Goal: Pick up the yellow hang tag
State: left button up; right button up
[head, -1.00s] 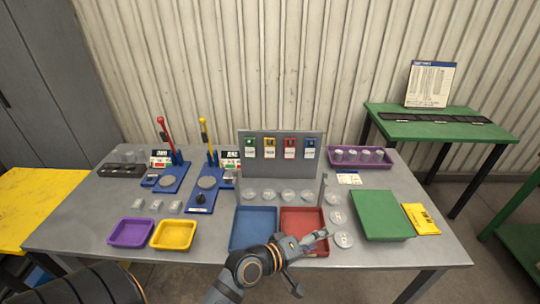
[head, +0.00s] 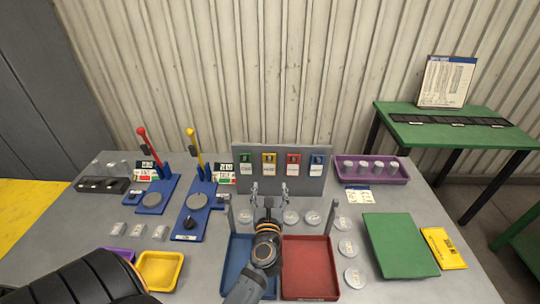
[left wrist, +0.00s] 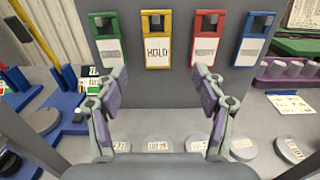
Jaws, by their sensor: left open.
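The yellow hang tag (head: 269,162) hangs on the grey upright board (head: 305,184), second from the left in a row with green, red and blue tags. In the left wrist view the yellow tag (left wrist: 157,40) shows a white label reading HOLD, left of centre and above the fingertips. My left gripper (head: 270,188) is open and empty, pointing at the board just below the tags. In the left wrist view its two fingers (left wrist: 161,84) are spread wide, apart from every tag. My right gripper is not in view.
The green tag (head: 246,163) and red tag (head: 293,162) hang on either side. Several clear discs (head: 312,217) lie below the board. Blue tray (head: 236,270) and red tray (head: 310,268) lie in front. Lever presses with red (head: 148,145) and yellow (head: 196,145) handles stand left.

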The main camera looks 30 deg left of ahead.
aim_at(270, 163)
pick_arm(q)
jog(key=w+a+p, duration=0.1)
jog(key=w+a+r, duration=0.1)
jog(key=w, duration=0.1)
jog(key=w+a+p, duration=0.1)
jog(key=shift+w+a+r+p, duration=0.2)
jog(key=shift+w+r+p, duration=0.05)
jog(key=shift+w+p, duration=0.1)
jog(key=x, duration=0.3)
jog(key=shift+w+a+f+p, duration=0.2)
jog(key=shift+f+p, duration=0.05)
jog(key=shift+p, duration=0.1)
jog(key=shift+w+a+f, duration=0.1)
jog(key=shift+c, duration=0.6)
jog(key=shift+s, duration=0.2)
jog(key=shift+c, duration=1.2)
jog(key=shift+w, duration=0.1)
jog(key=c, duration=0.7)
jog(key=shift+c, duration=0.3)
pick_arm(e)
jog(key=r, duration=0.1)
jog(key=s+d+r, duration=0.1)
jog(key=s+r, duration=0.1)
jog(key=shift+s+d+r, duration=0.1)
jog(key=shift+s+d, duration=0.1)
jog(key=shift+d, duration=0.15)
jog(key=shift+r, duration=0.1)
